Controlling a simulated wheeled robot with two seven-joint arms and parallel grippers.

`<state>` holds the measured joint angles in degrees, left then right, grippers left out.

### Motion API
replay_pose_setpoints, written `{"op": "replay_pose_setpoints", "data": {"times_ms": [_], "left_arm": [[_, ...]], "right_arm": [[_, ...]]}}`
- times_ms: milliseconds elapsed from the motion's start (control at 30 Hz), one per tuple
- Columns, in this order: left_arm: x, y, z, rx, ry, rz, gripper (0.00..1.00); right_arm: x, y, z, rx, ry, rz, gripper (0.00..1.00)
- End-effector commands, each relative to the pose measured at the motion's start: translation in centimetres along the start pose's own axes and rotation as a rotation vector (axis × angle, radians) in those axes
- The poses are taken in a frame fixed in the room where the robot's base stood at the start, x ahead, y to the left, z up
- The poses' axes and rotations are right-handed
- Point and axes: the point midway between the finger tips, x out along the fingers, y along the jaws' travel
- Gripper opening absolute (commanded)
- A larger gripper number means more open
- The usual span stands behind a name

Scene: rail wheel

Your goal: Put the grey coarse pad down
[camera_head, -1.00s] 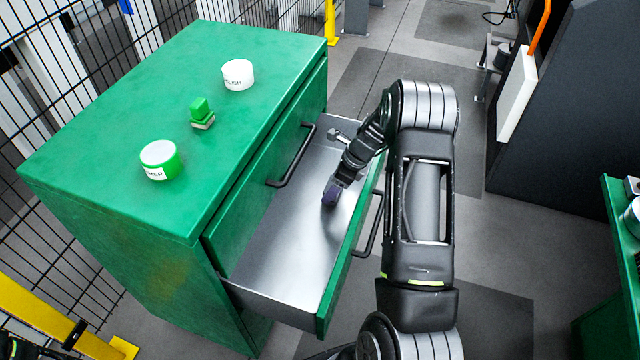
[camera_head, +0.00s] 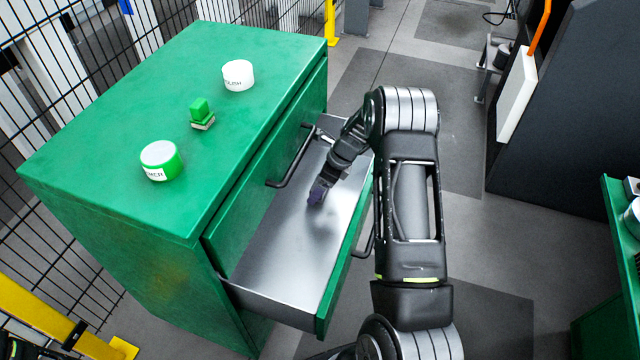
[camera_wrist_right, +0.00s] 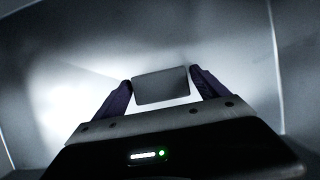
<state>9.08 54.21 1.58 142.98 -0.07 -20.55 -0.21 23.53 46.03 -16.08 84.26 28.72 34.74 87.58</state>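My right gripper (camera_head: 318,193) reaches down into the open drawer (camera_head: 285,255) of the green cabinet. In the right wrist view, its purple fingers (camera_wrist_right: 161,88) stand on either side of the grey pad (camera_wrist_right: 161,86), with the tips against its sides. The gripper looks shut on the pad. The pad is hidden in the head view. A bright area lies just below the pad between the fingers. How far the pad is above the drawer floor is hard to tell. My left gripper is not in view.
The green cabinet top (camera_head: 110,135) carries a white tub (camera_head: 238,75), a small green block (camera_head: 201,112) and a green-and-white tub (camera_head: 160,160). The drawer floor appears otherwise empty. Its front wall and handle (camera_head: 369,235) are close to my right arm.

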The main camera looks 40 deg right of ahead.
Motion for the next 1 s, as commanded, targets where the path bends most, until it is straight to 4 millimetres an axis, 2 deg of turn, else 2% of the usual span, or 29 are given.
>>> {"op": "replay_pose_setpoints", "data": {"times_ms": [100, 467, 800, 1000], "left_arm": [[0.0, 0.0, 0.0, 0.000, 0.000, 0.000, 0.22], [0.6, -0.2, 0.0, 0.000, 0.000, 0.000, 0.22], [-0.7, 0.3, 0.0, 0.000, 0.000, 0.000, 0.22], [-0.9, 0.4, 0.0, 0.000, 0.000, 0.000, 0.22]], "right_arm": [[0.0, 0.0, 0.0, 0.000, 0.000, 0.000, 0.94], [0.4, 0.0, -0.2, 0.001, 0.000, 0.000, 0.94], [-5.2, 0.1, 0.0, 0.000, -0.002, -0.003, 0.94], [-7.4, 0.1, -0.1, -0.001, 0.000, -0.001, 0.94]]}}
